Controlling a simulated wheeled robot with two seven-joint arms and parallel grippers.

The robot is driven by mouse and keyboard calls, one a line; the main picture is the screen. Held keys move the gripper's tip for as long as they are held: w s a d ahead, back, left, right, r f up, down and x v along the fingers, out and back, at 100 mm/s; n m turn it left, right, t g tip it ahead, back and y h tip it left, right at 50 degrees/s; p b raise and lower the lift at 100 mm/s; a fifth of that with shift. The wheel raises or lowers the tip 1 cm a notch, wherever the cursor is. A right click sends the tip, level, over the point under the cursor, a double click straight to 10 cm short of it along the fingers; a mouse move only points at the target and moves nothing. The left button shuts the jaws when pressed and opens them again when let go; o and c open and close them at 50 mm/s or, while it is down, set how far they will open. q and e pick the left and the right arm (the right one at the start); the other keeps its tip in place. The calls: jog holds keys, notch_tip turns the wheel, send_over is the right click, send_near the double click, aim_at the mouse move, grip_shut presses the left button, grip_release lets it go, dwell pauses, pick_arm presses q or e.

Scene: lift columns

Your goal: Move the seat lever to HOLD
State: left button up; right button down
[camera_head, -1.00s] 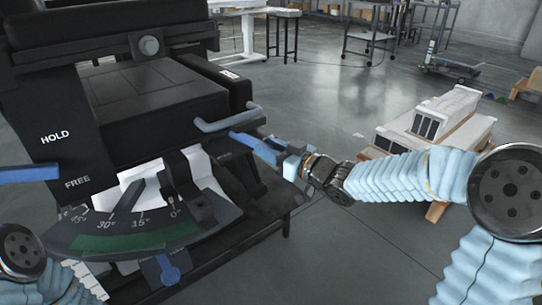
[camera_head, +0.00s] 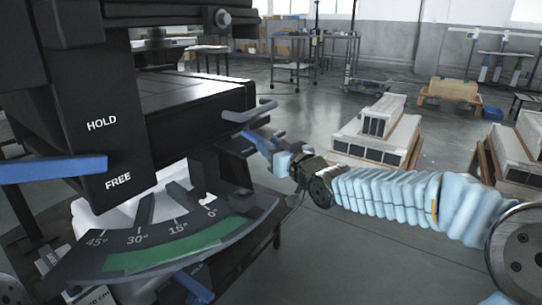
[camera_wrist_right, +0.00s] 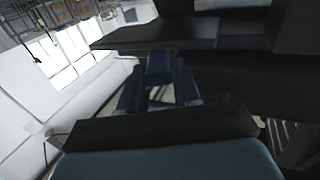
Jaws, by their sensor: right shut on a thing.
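The seat lever is a blue bar (camera_head: 52,169) at the left of the head view. It lies beside a black plate (camera_head: 98,150) marked HOLD above and FREE below, and its end is a little above FREE, nearer FREE than HOLD. My right gripper (camera_head: 266,146) is at the far right side of the black seat unit, shut on a blue handle (camera_head: 252,138) below a grey handle (camera_head: 250,111). In the right wrist view the blue handle (camera_wrist_right: 160,67) shows between the fingers. My left gripper is out of view.
A dial (camera_head: 180,246) with a green band and degree marks is at the front of the unit. Another blue handle (camera_head: 194,288) is below it. A white model block on a pallet (camera_head: 380,135) stands behind my right arm. The floor farther back is mostly open.

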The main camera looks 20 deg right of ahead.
jog(key=shift+a, duration=0.1)
dwell(0.3)
jog(key=c, duration=0.9)
grip_release()
jog(key=p+v, duration=0.1)
jog(key=v, duration=1.2)
jog(key=shift+s+p, duration=0.35)
jog(key=shift+s, duration=0.05)
